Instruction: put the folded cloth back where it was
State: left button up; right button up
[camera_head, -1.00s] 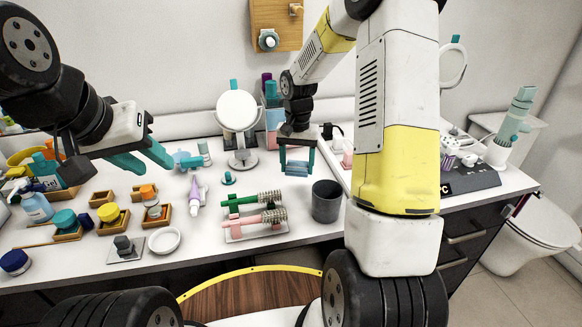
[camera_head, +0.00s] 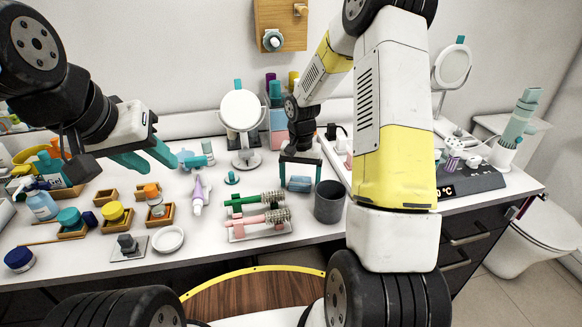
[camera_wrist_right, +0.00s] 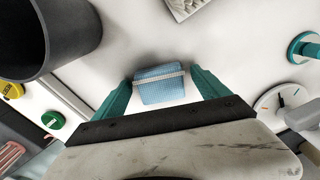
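The folded cloth (camera_head: 299,184) is a small blue bundle behind the dark cup, apparently resting on the white counter. In the right wrist view the cloth (camera_wrist_right: 160,88) shows a white band across it and lies between the teal fingertips. My right gripper (camera_head: 301,172) is just above and around the cloth, its fingers spread wider than the bundle. A narrow gap shows at the right finger in the wrist view; the left finger is very close to the cloth. My left gripper (camera_head: 152,160) is open and empty over the left part of the counter.
A dark cup (camera_head: 329,202) stands just in front of the cloth. A rack with green and pink brushes (camera_head: 258,232) is to the left. A round mirror (camera_head: 241,110) stands behind. Small trays and jars crowd the counter's left side.

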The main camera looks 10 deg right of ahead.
aim_at(300, 181)
jog(key=s+r+n+t, duration=0.1)
jog(key=s+r, duration=0.1)
jog(key=r, duration=0.8)
jog(key=s+r+t, duration=0.1)
jog(key=s+r, duration=0.2)
jog(key=r, duration=0.6)
jog(key=s+a+r+n+t+y, duration=0.1)
jog(key=s+r, duration=0.3)
jog(key=s, duration=0.5)
jog(key=s+a+r+n+t+y, duration=0.1)
jog(key=s+r+n+t, duration=0.1)
jog(key=s+r, duration=0.3)
jog(key=s+t, duration=0.1)
jog(key=s, duration=0.3)
jog(key=shift+s+n, duration=0.4)
